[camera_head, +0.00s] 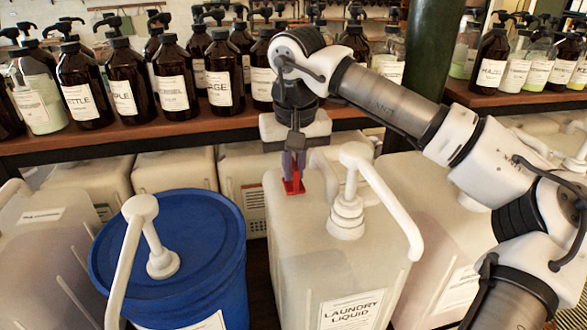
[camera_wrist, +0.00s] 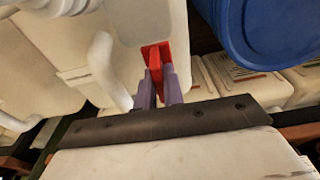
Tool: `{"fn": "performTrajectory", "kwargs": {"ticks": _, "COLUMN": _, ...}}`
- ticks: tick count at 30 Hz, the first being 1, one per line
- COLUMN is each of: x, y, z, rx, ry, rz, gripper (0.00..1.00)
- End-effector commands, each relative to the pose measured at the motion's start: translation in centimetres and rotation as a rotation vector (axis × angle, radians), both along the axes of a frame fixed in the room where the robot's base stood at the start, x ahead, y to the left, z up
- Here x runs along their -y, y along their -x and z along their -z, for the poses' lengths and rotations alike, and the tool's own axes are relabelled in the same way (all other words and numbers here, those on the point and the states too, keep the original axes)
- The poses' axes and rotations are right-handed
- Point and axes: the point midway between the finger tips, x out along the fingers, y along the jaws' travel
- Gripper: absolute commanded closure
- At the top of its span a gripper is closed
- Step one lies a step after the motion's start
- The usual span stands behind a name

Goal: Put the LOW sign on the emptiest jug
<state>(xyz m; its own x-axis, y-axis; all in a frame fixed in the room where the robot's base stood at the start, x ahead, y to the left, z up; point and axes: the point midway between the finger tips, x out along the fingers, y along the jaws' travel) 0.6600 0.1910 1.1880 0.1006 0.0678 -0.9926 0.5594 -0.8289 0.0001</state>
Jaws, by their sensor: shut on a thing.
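A small red sign (camera_head: 293,186) is held between the fingers of my gripper (camera_head: 294,165), which is shut on it. The sign's lettering cannot be read. It is at the top of the white LAUNDRY LIQUID jug (camera_head: 345,273), left of and behind its pump; I cannot tell if it touches. The wrist view shows the red sign (camera_wrist: 157,56) between my purple-grey fingertips (camera_wrist: 158,78), over a pale jug top. More pale jugs stand at the left (camera_head: 45,255) and right (camera_head: 420,195). Liquid levels in the jugs are hard to judge.
A blue bucket (camera_head: 190,245) with a white pump stands left of the LAUNDRY LIQUID jug. Tall white pump spouts (camera_head: 380,190) stick up close to my gripper. Behind, a wooden shelf (camera_head: 130,138) carries several brown pump bottles (camera_head: 172,80), with pale jugs beneath.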

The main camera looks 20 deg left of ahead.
Motion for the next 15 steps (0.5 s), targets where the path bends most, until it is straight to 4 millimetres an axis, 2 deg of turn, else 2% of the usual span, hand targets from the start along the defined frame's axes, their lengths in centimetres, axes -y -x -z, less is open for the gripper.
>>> {"fn": "performTrajectory", "kwargs": {"ticks": 3, "x": 0.0, "y": 0.0, "z": 1.2, "rx": -0.001, "ry": 0.0, "rz": -0.001, "gripper": 1.0}}
{"fn": "performTrajectory", "kwargs": {"ticks": 14, "x": 0.0, "y": 0.0, "z": 1.8, "rx": 0.0, "ry": 0.0, "rz": -0.001, "gripper": 1.0}}
{"fn": "performTrajectory", "kwargs": {"ticks": 15, "x": 0.0, "y": 0.0, "z": 1.6, "rx": 0.0, "ry": 0.0, "rz": -0.001, "gripper": 0.87}}
